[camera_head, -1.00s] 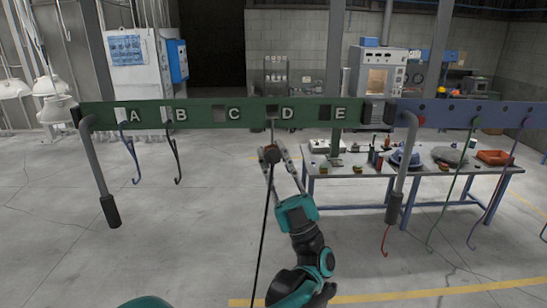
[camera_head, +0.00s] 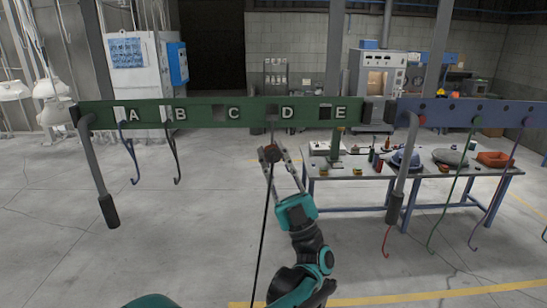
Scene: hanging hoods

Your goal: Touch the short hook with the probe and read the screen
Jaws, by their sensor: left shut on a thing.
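A green bar (camera_head: 205,115) lettered A to E spans the view. A blue hook (camera_head: 128,150) hangs at A and a black hook (camera_head: 173,150) at B; both look long. My left gripper (camera_head: 271,155) is below D, shut on a dark reddish-brown piece, apparently the probe (camera_head: 271,152). A black cable (camera_head: 262,225) hangs down from it. A thin upright piece (camera_head: 272,130) shows between the probe and the bar; I cannot tell whether it is the probe's tip or a short hook, or whether they touch. No readable screen shows. My right gripper is not in view.
Grey posts with dark grips hang at the left (camera_head: 97,175) and right (camera_head: 399,180) of the green bar. A blue bar (camera_head: 455,114) with longer hooks continues right. A workbench (camera_head: 345,172) with tools stands behind. The floor is otherwise open.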

